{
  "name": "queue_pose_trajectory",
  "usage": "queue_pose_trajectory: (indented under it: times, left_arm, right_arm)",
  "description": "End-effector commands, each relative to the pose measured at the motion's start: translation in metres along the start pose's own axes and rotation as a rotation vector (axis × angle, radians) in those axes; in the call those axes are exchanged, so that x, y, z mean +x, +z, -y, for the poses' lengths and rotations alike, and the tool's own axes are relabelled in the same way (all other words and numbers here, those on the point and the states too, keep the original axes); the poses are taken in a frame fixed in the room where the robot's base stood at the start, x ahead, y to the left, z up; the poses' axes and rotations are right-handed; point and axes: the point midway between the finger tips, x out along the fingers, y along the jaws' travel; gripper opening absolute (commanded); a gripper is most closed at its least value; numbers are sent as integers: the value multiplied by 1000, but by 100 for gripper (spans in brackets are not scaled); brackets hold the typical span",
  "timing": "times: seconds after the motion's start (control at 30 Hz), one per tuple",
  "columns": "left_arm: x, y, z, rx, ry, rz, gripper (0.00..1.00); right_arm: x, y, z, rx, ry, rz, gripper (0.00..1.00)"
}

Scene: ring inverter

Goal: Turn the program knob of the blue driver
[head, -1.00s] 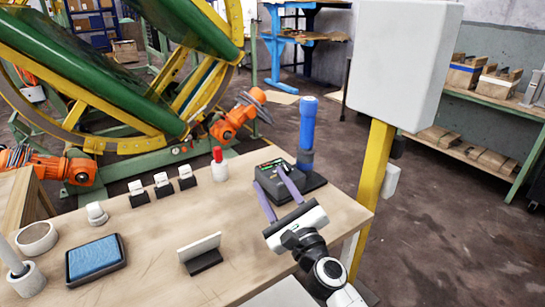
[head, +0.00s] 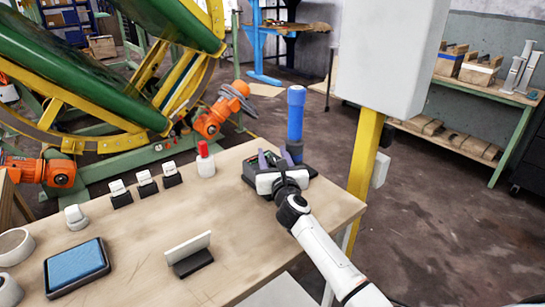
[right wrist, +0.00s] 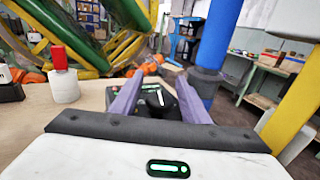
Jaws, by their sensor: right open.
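The blue driver (head: 296,115) stands upright in a dark base unit (head: 250,168) at the right end of the wooden bench. In the right wrist view the blue driver (right wrist: 214,45) rises just right of my fingers. The black program knob (right wrist: 157,100), with a white mark on it, shows between the fingertips in that view. My right gripper (head: 271,160) is open, its two purple fingers on either side of the knob; I cannot tell whether they touch it. In the head view my gripper hides the knob and much of the base unit. My left gripper is not in view.
A red-topped white bottle (head: 205,160) stands left of the base unit. Several small black-and-white holders (head: 146,184) line the back of the bench. A blue pad (head: 76,266) and a card stand (head: 189,255) lie nearer. A yellow post (head: 364,165) rises beyond the bench's right edge.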

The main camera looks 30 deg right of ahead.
Motion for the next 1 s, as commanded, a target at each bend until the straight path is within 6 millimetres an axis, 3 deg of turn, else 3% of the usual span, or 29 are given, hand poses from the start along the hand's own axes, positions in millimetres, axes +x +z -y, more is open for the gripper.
queue_pose_trajectory:
  times: [0.33,0.57,1.0]
  left_arm:
    - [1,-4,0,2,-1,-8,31]
    - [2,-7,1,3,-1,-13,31]
    - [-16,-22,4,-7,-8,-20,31]
  right_arm:
    - [4,0,0,-1,1,0,40]
    - [4,0,0,-1,1,0,4]
    - [4,5,-3,-6,118,-2,4]
